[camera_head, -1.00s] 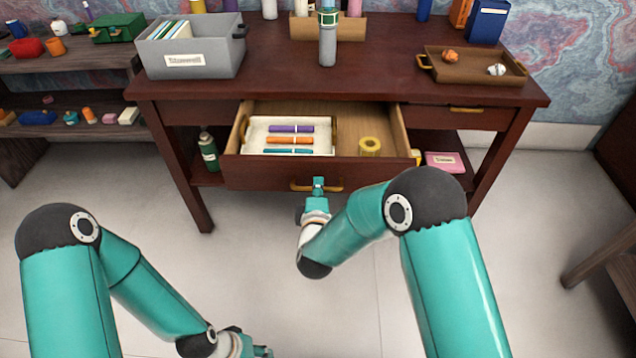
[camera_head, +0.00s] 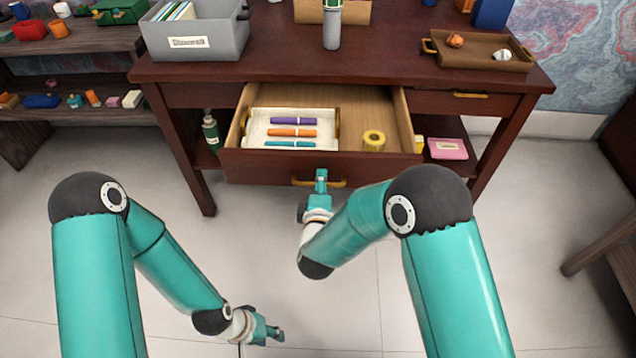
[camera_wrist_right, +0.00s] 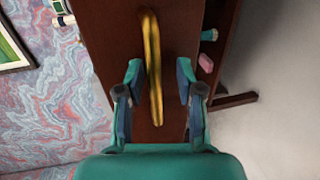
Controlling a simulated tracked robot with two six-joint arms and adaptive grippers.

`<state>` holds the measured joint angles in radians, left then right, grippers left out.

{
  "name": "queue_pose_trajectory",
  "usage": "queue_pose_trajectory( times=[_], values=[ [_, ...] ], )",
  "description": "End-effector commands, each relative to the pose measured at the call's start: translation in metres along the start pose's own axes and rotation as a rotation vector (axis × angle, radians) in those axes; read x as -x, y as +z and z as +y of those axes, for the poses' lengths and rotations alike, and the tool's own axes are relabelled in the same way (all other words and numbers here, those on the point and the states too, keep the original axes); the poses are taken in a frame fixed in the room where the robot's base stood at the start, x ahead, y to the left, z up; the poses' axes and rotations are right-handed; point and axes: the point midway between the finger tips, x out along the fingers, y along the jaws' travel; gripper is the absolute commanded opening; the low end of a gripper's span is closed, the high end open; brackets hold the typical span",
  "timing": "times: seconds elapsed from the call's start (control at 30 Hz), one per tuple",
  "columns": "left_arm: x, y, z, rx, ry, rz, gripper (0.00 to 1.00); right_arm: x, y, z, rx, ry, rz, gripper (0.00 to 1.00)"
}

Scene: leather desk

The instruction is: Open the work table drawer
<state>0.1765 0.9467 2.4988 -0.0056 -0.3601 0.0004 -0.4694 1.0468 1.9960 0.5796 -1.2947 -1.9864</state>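The work table (camera_head: 420,78) is dark red-brown wood. Its middle drawer (camera_head: 260,167) stands well out, with a pale tray of pens and a yellow roll inside. My right gripper (camera_head: 321,180) is at the brass handle (camera_head: 335,184) on the drawer front. In the right wrist view, the handle (camera_wrist_right: 153,60) runs between the two fingers of the right gripper (camera_wrist_right: 160,85), which are spread with gaps showing. My left gripper (camera_head: 275,333) is low over the floor, away from the table; its finger opening is too small to judge.
A grey labelled bin (camera_head: 195,38) and a brown tray (camera_head: 480,55) with crumpled balls stand on the table top. A green bottle (camera_head: 211,132) and pink box (camera_head: 447,149) sit below. Shelves are at left; the floor before the drawer is clear.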

Motion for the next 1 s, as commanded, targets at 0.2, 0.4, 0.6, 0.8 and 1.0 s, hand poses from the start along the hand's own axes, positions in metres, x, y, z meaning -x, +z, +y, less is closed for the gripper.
queue_pose_trajectory(
  times=[0.2, 0.4, 0.6, 0.8, 1.0],
  values=[
    [0.0, 0.0, 0.0, 0.0, 0.0, 0.0, 0.4, 0.0, -0.002, 0.002, 0.0, 0.005, 0.004, 0.37],
    [0.001, 0.0, 0.0, 0.0, 0.0, 0.0, 0.4, 0.014, -0.003, 0.002, 0.001, 0.004, 0.007, 0.37],
    [0.001, 0.0, 0.0, 0.0, 0.0, 0.0, 0.4, 0.046, -0.004, 0.001, 0.003, 0.003, 0.009, 0.37],
    [0.001, 0.0, 0.0, 0.0, 0.0, 0.0, 0.4, 0.07, -0.003, 0.001, 0.001, 0.003, 0.006, 0.37],
    [0.001, 0.0, 0.0, 0.0, 0.0, 0.0, 0.4, 0.075, -0.002, 0.0, 0.0, 0.003, 0.004, 0.37]
  ],
)
